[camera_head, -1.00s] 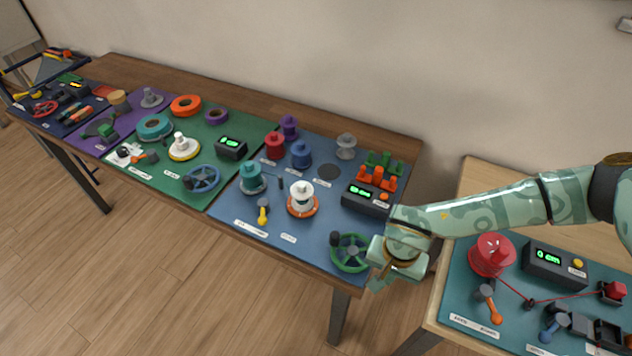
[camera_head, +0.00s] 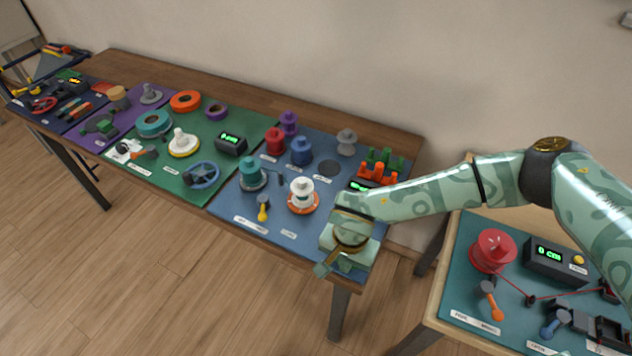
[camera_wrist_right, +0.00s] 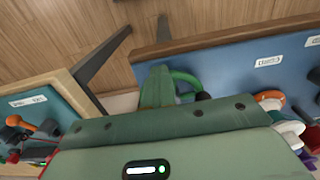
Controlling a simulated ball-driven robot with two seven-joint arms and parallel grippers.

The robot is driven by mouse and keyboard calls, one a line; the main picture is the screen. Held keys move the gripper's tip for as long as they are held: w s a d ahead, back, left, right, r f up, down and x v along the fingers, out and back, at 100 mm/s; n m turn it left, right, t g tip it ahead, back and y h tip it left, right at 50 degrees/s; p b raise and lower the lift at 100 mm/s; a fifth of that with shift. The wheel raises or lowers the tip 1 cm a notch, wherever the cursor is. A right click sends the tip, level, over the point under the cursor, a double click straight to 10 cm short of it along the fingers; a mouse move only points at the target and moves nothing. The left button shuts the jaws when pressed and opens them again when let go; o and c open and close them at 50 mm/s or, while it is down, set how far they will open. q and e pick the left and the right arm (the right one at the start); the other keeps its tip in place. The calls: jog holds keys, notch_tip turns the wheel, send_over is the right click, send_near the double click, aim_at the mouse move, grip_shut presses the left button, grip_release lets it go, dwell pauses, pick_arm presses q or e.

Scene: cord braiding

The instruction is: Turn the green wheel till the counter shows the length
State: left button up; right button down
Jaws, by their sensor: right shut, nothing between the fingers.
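The green wheel sits at the front right corner of the blue mat (camera_head: 230,200). In the head view my right gripper (camera_head: 330,265) and forearm hide nearly all of it. In the right wrist view part of the green wheel's rim (camera_wrist_right: 186,77) and its dark knob (camera_wrist_right: 203,96) show right beside my finger (camera_wrist_right: 156,88). My right gripper is shut and empty, over or against the wheel; I cannot tell whether it touches. The dark counter (camera_head: 358,185) behind is mostly covered by my arm, and its green digits cannot be read. My left gripper is not in view.
Left of my right gripper stand a white spool on an orange base (camera_head: 302,195) and a yellow-handled lever (camera_head: 263,209). Green and orange pegs (camera_head: 378,170) stand behind my arm. A separate table (camera_head: 440,300) at the right holds a red spool (camera_head: 492,250) and another counter (camera_head: 555,258).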

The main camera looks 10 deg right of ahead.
jog(key=shift+w+d, duration=0.3)
jog(key=shift+w, duration=0.6)
jog(key=c, duration=1.7)
grip_release()
jog(key=shift+r, duration=0.1)
